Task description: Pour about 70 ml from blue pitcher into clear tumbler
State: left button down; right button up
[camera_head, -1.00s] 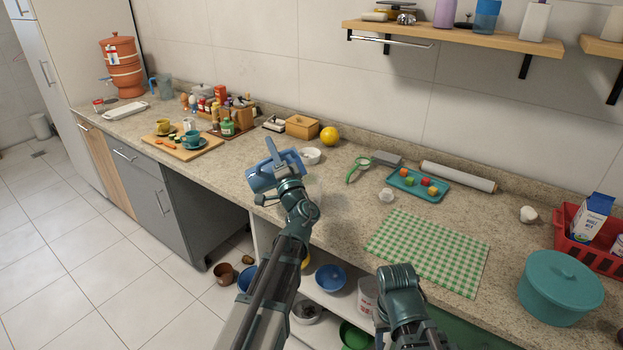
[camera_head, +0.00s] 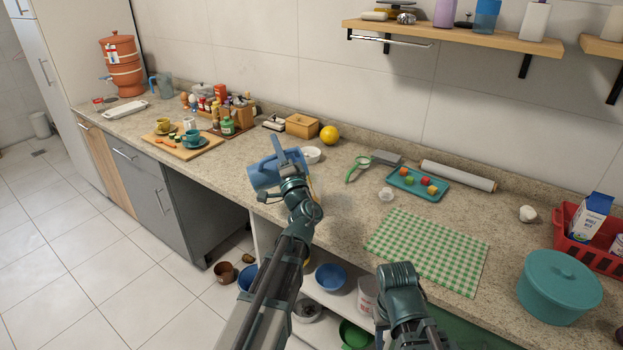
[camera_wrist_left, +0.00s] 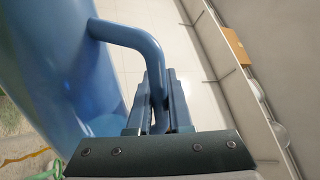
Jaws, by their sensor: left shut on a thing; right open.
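The blue pitcher (camera_head: 263,177) is held tilted well over above the counter, left of the middle in the head view. My left gripper (camera_head: 287,158) is shut on its handle. The left wrist view shows the handle between the fingers (camera_wrist_left: 159,103) and the pitcher's body (camera_wrist_left: 60,70) on the left. I cannot make out the clear tumbler; the pitcher or my left arm may hide it. No liquid stream is visible. My right gripper (camera_head: 397,275) is open and empty low in the head view, in front of the counter; its fingertips are hard to see.
A white bowl (camera_head: 311,155), yellow ball (camera_head: 329,134) and green-handled tool (camera_head: 357,167) lie behind and right of the pitcher. A green checked mat (camera_head: 428,250), teal tray (camera_head: 418,183) and teal pot (camera_head: 560,287) are further right.

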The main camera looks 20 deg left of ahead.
aim_at(265, 166)
pick_arm(q)
jog(key=shift+w+d+r+m, duration=0.15)
jog(key=shift+d+r+m, duration=0.15)
jog(key=shift+d+m, duration=0.25)
dwell(1.3)
jog(key=a+f+n+b, duration=0.1)
jog(key=n, duration=0.1)
jog(key=s+a+f+n+g+y+b, duration=0.1)
jog(key=s+a+f+n, duration=0.1)
jog(key=f+n, duration=0.1)
jog(key=shift+s+a+n+g+b, duration=0.1)
jog(key=shift+a+n+g+b, duration=0.2)
jog(key=shift+n+g+b, duration=0.1)
jog(key=shift+r+y, duration=0.15)
jog(key=shift+y, duration=0.15)
jog(key=shift+s+a+f+n+g, duration=0.15)
jog(key=shift+a+f+n+g, duration=0.2)
jog(key=shift+n, duration=0.2)
jog(key=shift+s+a+f+n+g+y, duration=0.1)
jog(key=shift+a+n+g+y, duration=0.2)
jog(key=shift+n, duration=0.4)
jog(key=shift+d, duration=0.1)
